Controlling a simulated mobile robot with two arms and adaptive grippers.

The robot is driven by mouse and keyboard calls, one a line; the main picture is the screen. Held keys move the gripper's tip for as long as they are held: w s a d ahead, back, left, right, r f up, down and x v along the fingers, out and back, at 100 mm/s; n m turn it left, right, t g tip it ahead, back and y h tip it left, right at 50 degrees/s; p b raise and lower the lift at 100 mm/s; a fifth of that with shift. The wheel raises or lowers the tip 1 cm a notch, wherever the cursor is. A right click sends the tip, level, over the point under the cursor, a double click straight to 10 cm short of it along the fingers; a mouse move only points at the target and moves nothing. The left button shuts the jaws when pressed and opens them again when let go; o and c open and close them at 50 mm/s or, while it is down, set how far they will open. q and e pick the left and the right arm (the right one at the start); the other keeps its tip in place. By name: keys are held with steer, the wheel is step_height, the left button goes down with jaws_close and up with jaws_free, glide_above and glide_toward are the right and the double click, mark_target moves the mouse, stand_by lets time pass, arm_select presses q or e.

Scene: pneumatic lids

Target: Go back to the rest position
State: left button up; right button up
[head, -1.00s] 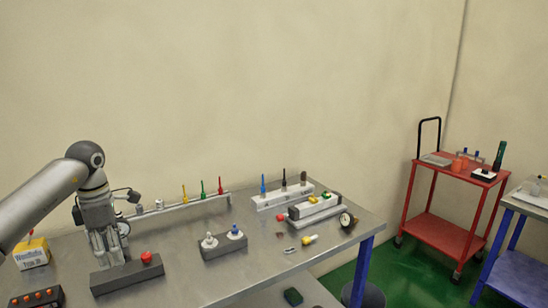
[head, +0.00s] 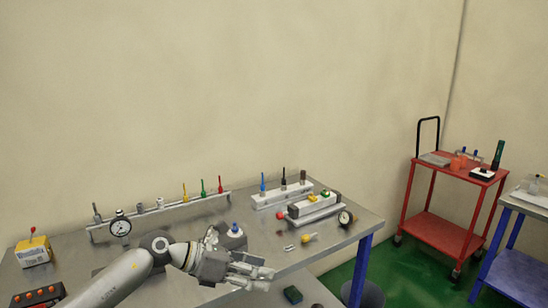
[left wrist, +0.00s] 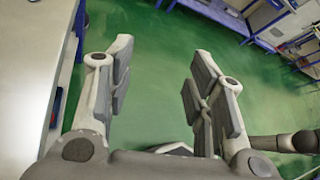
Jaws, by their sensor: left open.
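My left gripper (head: 262,270) reaches over the front edge of the grey metal table (head: 190,235) in the head view, pointing right. Its fingers are empty. In the left wrist view the left gripper (left wrist: 158,90) has its two fingers wide apart with only green floor between them. The arm covers part of the table's near middle, including most of a dark grey block there. My right gripper is not seen in the head view.
Long holders with coloured tools (head: 160,208) stand along the table's back. A dial gauge (head: 120,227), a yellow box (head: 33,252) and an orange-button box (head: 40,297) are at left. A red trolley (head: 440,225) stands at right, with green floor between.

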arm_select(q)
steer(key=s+d+r+n+t+h, duration=0.3)
steer(key=d+r+n+t+h, duration=0.2)
steer(key=r+n+t, duration=0.45)
steer(key=a+f+n+t+y, duration=0.55)
steer(key=a+n+y, duration=0.25)
steer(key=n, duration=0.9)
steer(key=s+a+f+n+g+y, duration=0.2)
steer(key=s+a+f+n+y, duration=0.25)
steer(key=f+n, duration=0.2)
steer(key=s+a+f+n+g+y, duration=0.2)
steer(key=s+a+f+n+y, duration=0.1)
steer(key=a+f+n+y, duration=0.3)
steer(key=s+a+f+n+g+h, duration=0.1)
steer(key=s+a+f+n+g, duration=0.15)
steer(key=s+f+g, duration=0.65)
steer(key=s+a+f+n+g+h, duration=0.15)
steer(key=s+f+n, duration=0.25)
steer(key=s, duration=1.2)
step_height(320, 180, down, 24)
steer(key=d+g+y, duration=0.1)
steer(key=s+a+f+g, duration=0.1)
steer(key=s+a+f, duration=0.2)
steer(key=s+f, duration=1.4)
steer(key=shift+s+f, duration=0.2)
steer(key=shift+f, duration=0.4)
